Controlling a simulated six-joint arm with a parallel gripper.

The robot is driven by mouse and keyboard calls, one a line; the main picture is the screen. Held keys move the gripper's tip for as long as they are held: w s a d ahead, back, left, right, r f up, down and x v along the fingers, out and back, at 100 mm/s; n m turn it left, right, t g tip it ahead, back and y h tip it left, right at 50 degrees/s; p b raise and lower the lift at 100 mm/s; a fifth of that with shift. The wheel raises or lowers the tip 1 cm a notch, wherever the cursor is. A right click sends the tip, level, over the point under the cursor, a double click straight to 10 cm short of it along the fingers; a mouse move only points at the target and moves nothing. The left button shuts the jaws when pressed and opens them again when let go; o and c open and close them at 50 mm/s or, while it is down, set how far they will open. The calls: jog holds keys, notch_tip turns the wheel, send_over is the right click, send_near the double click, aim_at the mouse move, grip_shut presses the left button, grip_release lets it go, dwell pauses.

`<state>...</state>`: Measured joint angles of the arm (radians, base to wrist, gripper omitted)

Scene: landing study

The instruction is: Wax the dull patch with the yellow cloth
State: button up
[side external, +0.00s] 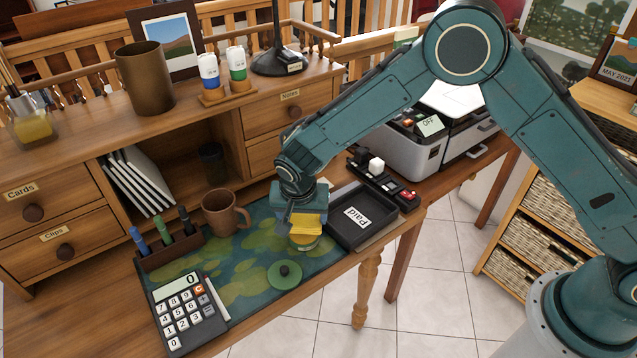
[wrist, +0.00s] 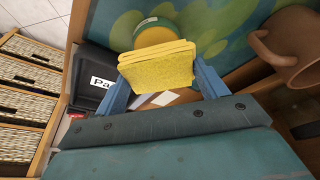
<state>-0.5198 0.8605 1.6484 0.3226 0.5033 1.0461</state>
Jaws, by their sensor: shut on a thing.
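My gripper (side external: 301,207) is shut on the folded yellow cloth (side external: 307,226), which shows large between the blue fingers in the wrist view (wrist: 156,66). Below the cloth is a round, open tin with yellow contents (wrist: 154,34); it shows partly in the side view (side external: 304,244). The cloth covers part of the tin in both views, and I cannot tell whether they touch. A green lid with a dark knob (side external: 285,274) lies on the mat in front of the tin. I cannot make out the dull patch with certainty.
A green patterned mat (side external: 185,266) covers the desk front. A brown mug (side external: 221,213) stands left of my gripper, and a black "Paid" tray (side external: 364,213) stands close right. A pen holder (side external: 170,252) and calculator (side external: 184,310) are farther left. A printer (side external: 424,143) is behind right.

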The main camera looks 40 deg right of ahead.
aim_at(306, 216)
jog(key=shift+r, duration=2.15)
jog(key=shift+d+r, duration=0.15)
jog(key=shift+d, duration=0.35)
jog(key=s+d+r+n, duration=0.1)
jog(key=d+n, duration=0.1)
jog(key=d, duration=0.4)
jog(key=s+d+r+n+y, duration=0.1)
jog(key=s+d+r+n, duration=0.1)
jog(key=d, duration=0.4)
jog(key=s+d+r+n+y, duration=0.1)
jog(key=d+r+n, duration=0.1)
jog(key=d+n, duration=0.2)
jog(key=shift+s+d+r+t, duration=0.3)
jog(key=shift+d+t, duration=0.1)
jog(key=shift+d, duration=0.85)
